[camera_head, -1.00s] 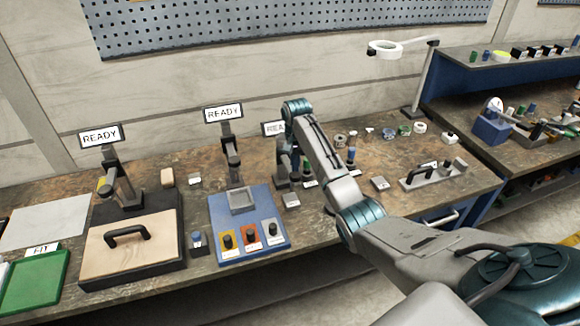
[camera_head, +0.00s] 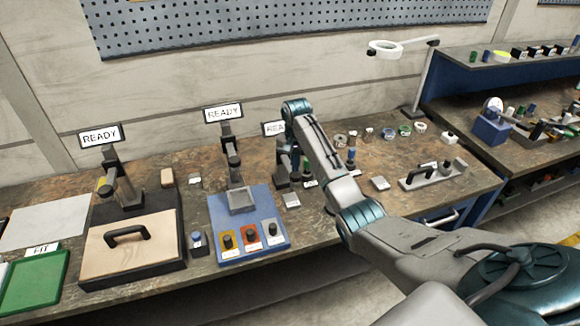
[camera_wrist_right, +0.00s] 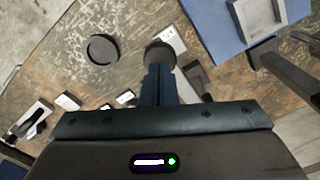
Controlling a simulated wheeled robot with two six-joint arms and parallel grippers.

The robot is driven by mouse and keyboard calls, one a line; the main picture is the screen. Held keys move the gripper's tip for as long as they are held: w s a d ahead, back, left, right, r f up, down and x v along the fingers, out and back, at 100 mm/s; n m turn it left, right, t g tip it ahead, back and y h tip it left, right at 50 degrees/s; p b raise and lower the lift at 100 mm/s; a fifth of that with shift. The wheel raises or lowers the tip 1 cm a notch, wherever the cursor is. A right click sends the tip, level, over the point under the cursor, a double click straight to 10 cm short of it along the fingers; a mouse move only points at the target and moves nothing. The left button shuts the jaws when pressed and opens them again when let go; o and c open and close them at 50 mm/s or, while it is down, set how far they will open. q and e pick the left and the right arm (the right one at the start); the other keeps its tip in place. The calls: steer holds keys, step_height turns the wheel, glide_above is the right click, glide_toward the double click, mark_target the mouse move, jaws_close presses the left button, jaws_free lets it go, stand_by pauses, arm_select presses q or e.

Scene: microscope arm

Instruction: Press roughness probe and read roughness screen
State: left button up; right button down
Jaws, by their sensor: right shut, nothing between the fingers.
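Three stations with small screens stand along the bench. The left screen (camera_head: 100,136) and the middle screen (camera_head: 223,113) read READY. The third screen (camera_head: 271,128) is partly hidden behind my right arm, and only its first letters show. My right gripper (camera_wrist_right: 158,70) is shut and empty. In the right wrist view its fingertips are at a dark round knob (camera_wrist_right: 160,52) beside a white label; I cannot tell whether they touch it. I cannot tell for sure which part is the roughness probe. My left gripper is not in view.
The middle station has a blue base (camera_head: 255,245) with several knobs. The left one carries a wooden plate (camera_head: 105,255) with a black handle. A green tray (camera_head: 35,285) lies at far left. Small parts and a grey handled block (camera_head: 425,178) lie to the right of my arm.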

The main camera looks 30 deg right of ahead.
mark_target(295, 175)
steer(key=shift+f, duration=0.15)
steer(key=shift+s+f+b, duration=0.1)
steer(key=shift+f+b, duration=0.7)
steer(key=shift+f, duration=2.2)
steer(key=shift+s+a+f, duration=0.1)
steer(key=shift+s+f, duration=0.1)
steer(key=shift+f, duration=0.2)
steer(key=shift+a+f, duration=0.1)
steer(key=shift+f, duration=0.05)
steer(key=shift+w+r+p, duration=0.2)
steer(key=shift+r+p, duration=0.9)
steer(key=shift+p, duration=0.05)
step_height(295, 175, up, 2)
steer(key=shift+r, duration=0.1)
steer(key=shift+w+d+r, duration=0.1)
steer(key=shift+d+r, duration=0.1)
steer(key=shift+r, duration=1.1)
